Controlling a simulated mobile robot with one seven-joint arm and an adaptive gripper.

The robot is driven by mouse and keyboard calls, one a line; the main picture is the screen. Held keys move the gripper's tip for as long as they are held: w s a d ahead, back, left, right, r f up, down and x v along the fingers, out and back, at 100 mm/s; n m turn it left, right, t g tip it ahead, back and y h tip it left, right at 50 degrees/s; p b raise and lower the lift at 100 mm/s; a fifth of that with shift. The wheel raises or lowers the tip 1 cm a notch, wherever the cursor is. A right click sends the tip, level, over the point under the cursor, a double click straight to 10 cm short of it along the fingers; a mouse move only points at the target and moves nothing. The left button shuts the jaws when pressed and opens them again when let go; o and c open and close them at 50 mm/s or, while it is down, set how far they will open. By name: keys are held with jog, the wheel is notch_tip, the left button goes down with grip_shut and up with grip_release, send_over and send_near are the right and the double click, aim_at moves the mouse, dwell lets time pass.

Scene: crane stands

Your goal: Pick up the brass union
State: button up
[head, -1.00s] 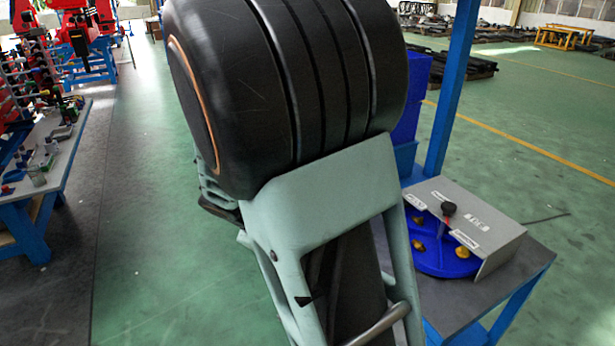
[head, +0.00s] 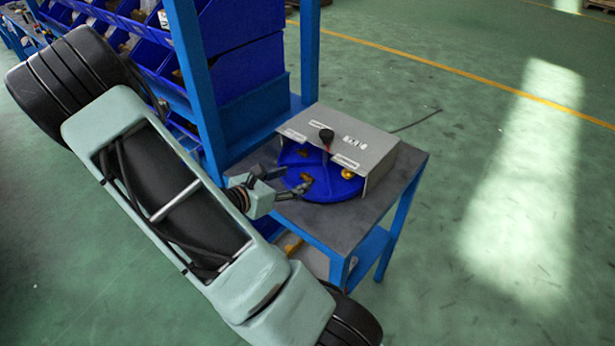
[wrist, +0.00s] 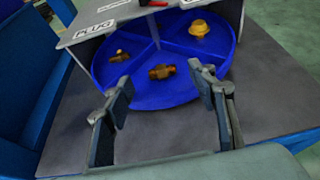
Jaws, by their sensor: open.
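The brass union (wrist: 162,71), as I take it, is a short brown-gold fitting with two ends lying in the near compartment of a blue round divided tray (wrist: 165,100). In the head view a brass fitting (head: 305,178) lies at the same place on the tray (head: 328,188). My gripper (wrist: 163,86) is open, with one finger on each side of the near compartment. The union lies between and just beyond the fingertips, apart from both. In the head view my gripper (head: 292,181) is at the tray's near left edge.
Another brass fitting (wrist: 120,56) lies in the left compartment and a flanged gold one (wrist: 199,27) in the right. A grey labelled cover (head: 365,145) with a dark knob stands over the tray's back. A blue post (head: 196,80) and bins (head: 240,50) rise left of the table.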

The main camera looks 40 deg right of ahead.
aim_at(306, 176)
jog(key=shift+f+p+x, duration=0.15)
jog(key=shift+p+x, duration=0.05)
jog(key=shift+x, duration=1.25)
jog(key=shift+f+p+x, duration=0.2)
jog(key=shift+x, duration=1.25)
jog(key=shift+a, duration=0.2)
jog(key=shift+c, duration=0.4)
jog(key=c, duration=1.2)
jog(key=shift+r, duration=0.1)
